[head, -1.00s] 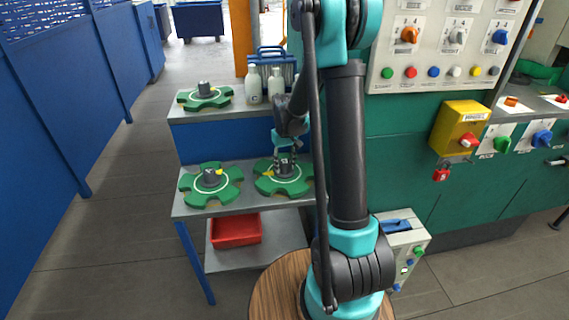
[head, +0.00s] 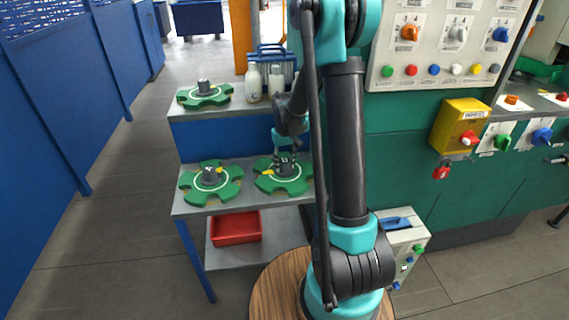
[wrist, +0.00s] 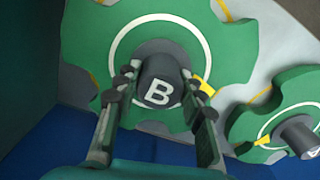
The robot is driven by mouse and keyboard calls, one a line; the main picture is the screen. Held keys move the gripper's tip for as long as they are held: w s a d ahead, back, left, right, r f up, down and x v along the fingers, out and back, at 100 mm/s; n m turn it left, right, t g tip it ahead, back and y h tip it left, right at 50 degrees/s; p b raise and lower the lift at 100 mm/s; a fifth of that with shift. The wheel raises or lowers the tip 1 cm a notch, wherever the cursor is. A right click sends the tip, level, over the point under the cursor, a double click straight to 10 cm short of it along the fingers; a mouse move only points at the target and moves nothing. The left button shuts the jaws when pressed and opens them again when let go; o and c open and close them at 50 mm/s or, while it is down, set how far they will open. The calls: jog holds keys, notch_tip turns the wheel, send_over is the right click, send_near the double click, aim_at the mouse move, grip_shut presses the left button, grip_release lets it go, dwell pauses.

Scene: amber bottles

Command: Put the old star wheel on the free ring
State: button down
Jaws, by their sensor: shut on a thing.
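My gripper (wrist: 160,100) is shut on the dark hub, marked B, of a green star wheel (wrist: 225,50). In the head view this wheel (head: 293,187) is at the right of the lower grey shelf, with my gripper (head: 285,155) above it. Whether it touches the shelf is hard to tell. A second star wheel (head: 227,190) lies to its left; in the wrist view that wheel (wrist: 245,125) is at the right. A third star wheel (head: 217,99) lies on the upper shelf. Thin yellow arcs show on the grey surface around the held wheel. No whole bare ring shows.
White bottles (head: 254,83) and a blue carrier (head: 272,55) stand on the upper shelf, behind my arm. A red bin (head: 236,228) sits below the lower shelf. A green machine with a control panel (head: 440,45) stands at the right.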

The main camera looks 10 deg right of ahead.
jog(key=c, duration=0.9)
grip_release()
jog(key=shift+o, duration=0.2)
notch_tip(320, 180, up, 11)
jog(key=shift+r, duration=0.15)
jog(key=s+d+f+m+t, duration=0.1)
jog(key=s+d+f+t, duration=0.1)
jog(key=s, duration=1)
jog(key=s+d+f+m+t, duration=0.1)
jog(key=s+f, duration=0.3)
jog(key=s, duration=0.8)
jog(key=shift+d+f+m+t, duration=0.2)
jog(key=shift+d+m+t, duration=0.1)
jog(key=shift+d+t, duration=0.3)
